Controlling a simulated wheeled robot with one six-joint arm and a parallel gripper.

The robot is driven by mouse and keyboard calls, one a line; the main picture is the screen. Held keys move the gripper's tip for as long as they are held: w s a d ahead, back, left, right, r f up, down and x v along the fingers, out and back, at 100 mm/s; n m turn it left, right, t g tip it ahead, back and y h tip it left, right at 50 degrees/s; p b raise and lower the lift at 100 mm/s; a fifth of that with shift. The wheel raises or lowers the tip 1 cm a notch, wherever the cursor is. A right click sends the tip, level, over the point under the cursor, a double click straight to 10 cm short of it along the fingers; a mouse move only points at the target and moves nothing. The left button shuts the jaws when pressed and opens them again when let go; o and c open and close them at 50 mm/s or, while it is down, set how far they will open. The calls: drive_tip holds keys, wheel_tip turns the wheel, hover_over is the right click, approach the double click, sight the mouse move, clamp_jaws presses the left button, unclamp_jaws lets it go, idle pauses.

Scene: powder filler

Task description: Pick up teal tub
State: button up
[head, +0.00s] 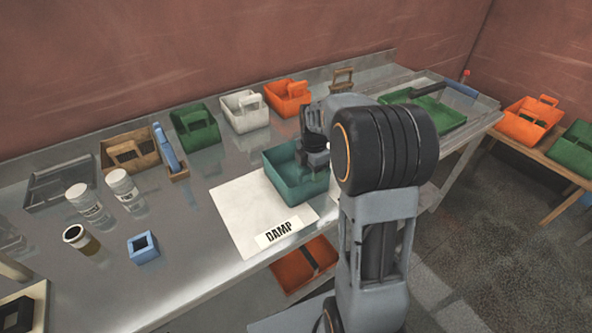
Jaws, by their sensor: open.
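The teal tub (291,183) stands upright on the steel bench, on or at the back right edge of a white sheet (240,213) with a "DAMP" label. My gripper (311,158) is over the right part of the tub, in front of my dark wrist. The fingertips are small and partly hidden by my arm, and the tub's right side is hidden too. The gripper is open. I cannot tell whether its fingers touch the tub.
Green (194,129), white (245,112) and orange (287,98) handled tubs stand along the back. A wooden carrier (129,152), two white jars, a brown jar (81,240) and a blue square cup (143,248) are at left. A green tray (440,117) is at right.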

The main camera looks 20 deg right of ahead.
drive_tip(key=shift+f, duration=0.15)
drive_tip(key=c, duration=1)
drive_tip(key=shift+c, duration=0.5)
drive_tip(key=shift+r, duration=0.2)
